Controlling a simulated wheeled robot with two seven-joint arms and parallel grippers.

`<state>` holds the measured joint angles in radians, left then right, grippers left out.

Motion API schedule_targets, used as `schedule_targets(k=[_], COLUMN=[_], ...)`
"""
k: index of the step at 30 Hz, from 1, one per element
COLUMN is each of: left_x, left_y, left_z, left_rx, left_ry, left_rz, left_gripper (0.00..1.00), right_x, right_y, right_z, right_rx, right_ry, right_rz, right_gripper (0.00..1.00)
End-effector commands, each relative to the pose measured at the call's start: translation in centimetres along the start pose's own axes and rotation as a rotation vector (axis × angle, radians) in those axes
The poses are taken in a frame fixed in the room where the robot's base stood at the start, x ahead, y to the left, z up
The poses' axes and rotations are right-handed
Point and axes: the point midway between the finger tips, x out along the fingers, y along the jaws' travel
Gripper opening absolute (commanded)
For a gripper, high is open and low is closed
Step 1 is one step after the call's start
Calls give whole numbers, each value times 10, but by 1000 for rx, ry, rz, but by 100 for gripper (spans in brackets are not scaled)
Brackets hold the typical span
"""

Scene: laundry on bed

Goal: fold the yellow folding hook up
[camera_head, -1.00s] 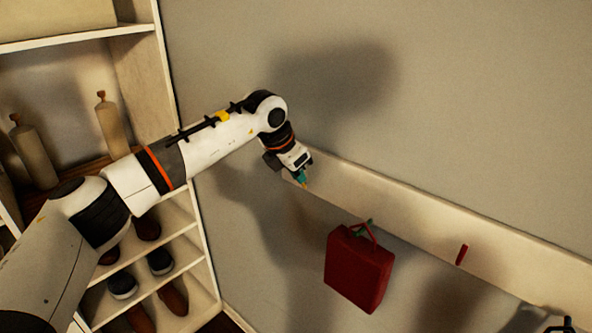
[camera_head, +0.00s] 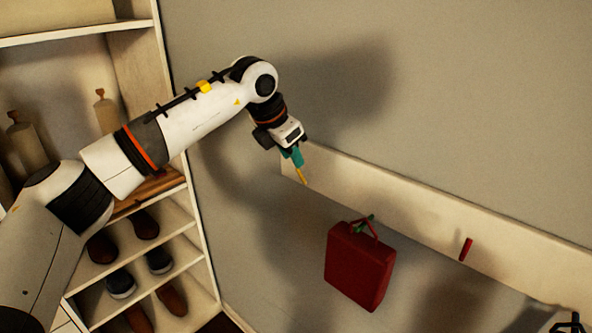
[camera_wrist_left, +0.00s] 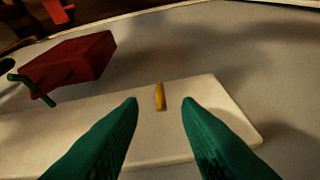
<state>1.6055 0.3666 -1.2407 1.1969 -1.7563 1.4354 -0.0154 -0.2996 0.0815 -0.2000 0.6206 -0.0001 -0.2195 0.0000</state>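The yellow folding hook (camera_head: 302,176) is a slim bar on the left end of the pale wall rail (camera_head: 430,213). In the left wrist view the hook (camera_wrist_left: 160,96) shows between and just beyond the two fingertips, touching neither. My left gripper (camera_head: 297,158) has teal fingers and is just above the hook in the head view. In the left wrist view its fingers (camera_wrist_left: 160,103) are spread apart with nothing between them. A dark part at the bottom right corner of the head view looks like my right gripper (camera_head: 570,325), mostly cut off.
A red bag (camera_head: 358,265) hangs from a green hook (camera_head: 366,220) right of the yellow one. A red hook (camera_head: 466,249) further right is empty. A shelf unit with shoes (camera_head: 121,284) and bottles (camera_head: 106,110) stands at the left.

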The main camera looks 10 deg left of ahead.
Motion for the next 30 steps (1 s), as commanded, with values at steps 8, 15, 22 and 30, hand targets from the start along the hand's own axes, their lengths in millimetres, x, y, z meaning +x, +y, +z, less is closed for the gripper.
schedule_targets(k=[8,15,22,30], left_x=[-52,-69,-69,-22], left_y=[0,0,0,58], left_z=[0,-1,-1,-16], left_rx=[2,1,1,23], left_ry=[3,0,0,147], left_rz=[-2,0,0,221], left_gripper=[31,31,31,31], right_x=[21,23,23,23], right_y=[1,1,1,3], right_z=[-2,-2,-2,-2], right_rx=[0,0,0,1], right_ry=[0,0,1,1], right_rz=[0,0,1,3], right_gripper=[58,58,58,58])
